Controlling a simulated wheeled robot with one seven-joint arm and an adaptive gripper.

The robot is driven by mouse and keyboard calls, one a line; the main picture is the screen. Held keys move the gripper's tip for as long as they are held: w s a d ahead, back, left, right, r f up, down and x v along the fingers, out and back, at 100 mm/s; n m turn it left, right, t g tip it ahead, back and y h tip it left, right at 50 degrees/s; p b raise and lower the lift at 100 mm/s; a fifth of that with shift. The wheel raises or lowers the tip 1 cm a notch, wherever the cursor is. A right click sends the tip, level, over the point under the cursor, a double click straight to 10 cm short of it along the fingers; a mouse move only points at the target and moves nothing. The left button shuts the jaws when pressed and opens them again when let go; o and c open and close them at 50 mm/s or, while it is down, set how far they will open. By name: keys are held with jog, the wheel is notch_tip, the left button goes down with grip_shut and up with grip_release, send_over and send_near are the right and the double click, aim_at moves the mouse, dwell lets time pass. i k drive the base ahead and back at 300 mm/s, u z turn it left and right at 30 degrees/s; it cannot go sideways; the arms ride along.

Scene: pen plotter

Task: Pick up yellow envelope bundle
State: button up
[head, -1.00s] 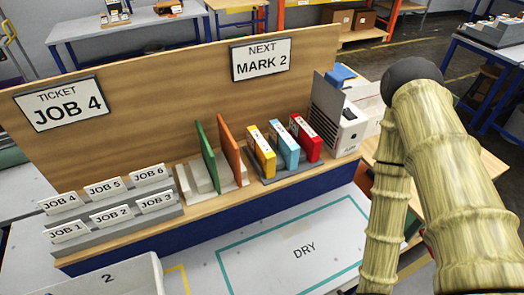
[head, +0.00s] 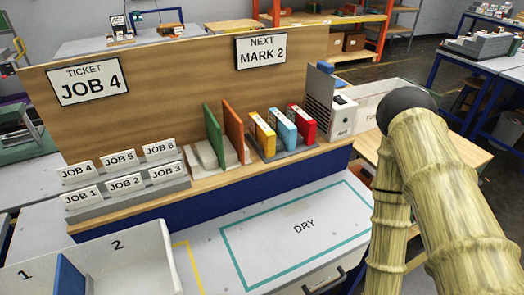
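A yellow bundle (head: 262,134), upright with a white label strip along its top edge, stands at the left end of a small grey rack (head: 284,153). A light blue one (head: 283,126) and a red one (head: 303,122) stand to its right in the same rack. My arm, with a bamboo-like surface, fills the right side of the head view, to the right of the rack. My gripper is out of the picture, so its fingers and anything in them are hidden.
Green (head: 213,135) and orange (head: 234,132) boards stand upright left of the rack. A white machine (head: 342,118) stands to its right. The job card holder (head: 125,195) is at the left. The area marked DRY (head: 304,226) is clear. A white divided bin (head: 150,262) holds a blue piece.

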aim_at(265, 136)
jog(key=k, duration=0.45)
jog(key=z, duration=1.95)
jog(key=i, duration=1.75)
jog(key=u, duration=3.35)
